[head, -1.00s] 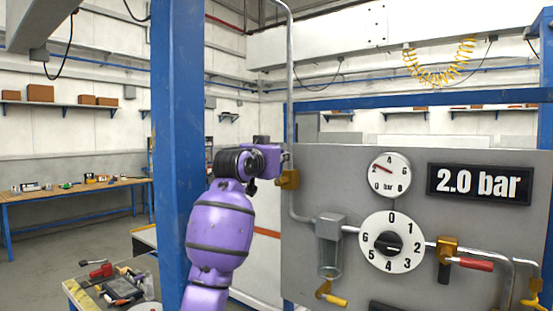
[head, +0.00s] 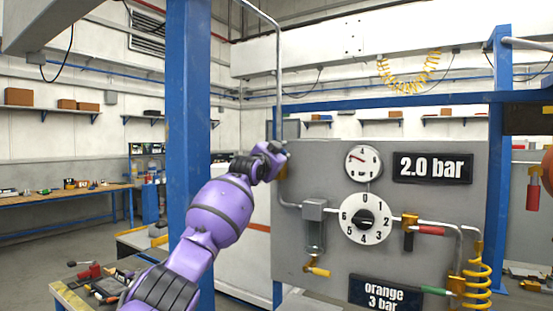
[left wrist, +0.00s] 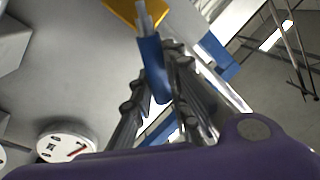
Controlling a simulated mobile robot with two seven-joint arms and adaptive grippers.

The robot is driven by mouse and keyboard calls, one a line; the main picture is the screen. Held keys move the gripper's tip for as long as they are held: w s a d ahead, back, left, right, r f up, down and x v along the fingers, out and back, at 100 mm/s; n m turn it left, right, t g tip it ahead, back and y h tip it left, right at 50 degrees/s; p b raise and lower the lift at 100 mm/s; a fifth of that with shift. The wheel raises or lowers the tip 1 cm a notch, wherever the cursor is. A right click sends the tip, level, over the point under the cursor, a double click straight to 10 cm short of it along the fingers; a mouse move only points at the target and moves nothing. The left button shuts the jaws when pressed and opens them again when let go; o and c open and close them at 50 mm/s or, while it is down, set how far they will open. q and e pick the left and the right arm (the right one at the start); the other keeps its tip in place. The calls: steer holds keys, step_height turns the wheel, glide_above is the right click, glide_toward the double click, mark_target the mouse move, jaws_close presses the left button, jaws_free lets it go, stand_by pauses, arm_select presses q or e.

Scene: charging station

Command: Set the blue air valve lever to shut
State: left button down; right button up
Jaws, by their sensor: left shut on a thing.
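The blue air valve lever (left wrist: 151,62) shows in the left wrist view, running down from a brass valve body (left wrist: 137,12). My left gripper (left wrist: 158,85) has its fingers on both sides of the lever and is shut on it. In the head view my left gripper (head: 268,160) is at the upper left edge of the grey panel (head: 330,262), at the vertical pipe. It hides the lever there, with only a little brass (head: 283,172) showing. I cannot tell the lever's angle to the pipe. My right gripper is not in view.
The panel carries a gauge (head: 362,163), a "2.0 bar" display (head: 432,168), a numbered dial (head: 345,225), a red lever (head: 430,230) and an "orange 3 bar" sign (head: 384,294). A blue post (head: 188,120) stands left of the panel, close behind my arm. A tool table (head: 75,300) is lower left.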

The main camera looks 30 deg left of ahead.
arm_select(q)
steer(key=shift+d+f+m+h, duration=0.15)
steer(key=shift+d+f+m, duration=0.15)
steer(key=shift+m, duration=0.25)
steer(key=shift+d+f+m+h, duration=0.15)
steer(key=shift+f+m, duration=0.15)
steer(key=shift+m, duration=0.25)
steer(key=shift+d+f+m+t+h, duration=0.15)
steer(key=shift+d+f+m+h, duration=0.5)
steer(key=shift+m, duration=1.1)
steer(key=shift+d+f+m+t+h, duration=0.1)
steer(key=shift+f+m+h, duration=0.2)
steer(key=shift+f+m, duration=1.15)
steer(key=shift+d+f+m+t+h, duration=0.15)
steer(key=shift+d+f+m+h, duration=0.3)
steer(key=shift+m, duration=1.65)
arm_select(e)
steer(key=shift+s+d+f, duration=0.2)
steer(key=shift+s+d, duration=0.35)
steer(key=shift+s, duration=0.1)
arm_select(q)
steer(key=shift+f, duration=0.15)
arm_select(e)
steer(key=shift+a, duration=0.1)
arm_select(q)
steer(key=c, duration=1.7)
jaws_free()
steer(key=shift+s, duration=0.1)
steer(key=shift+o, duration=0.2)
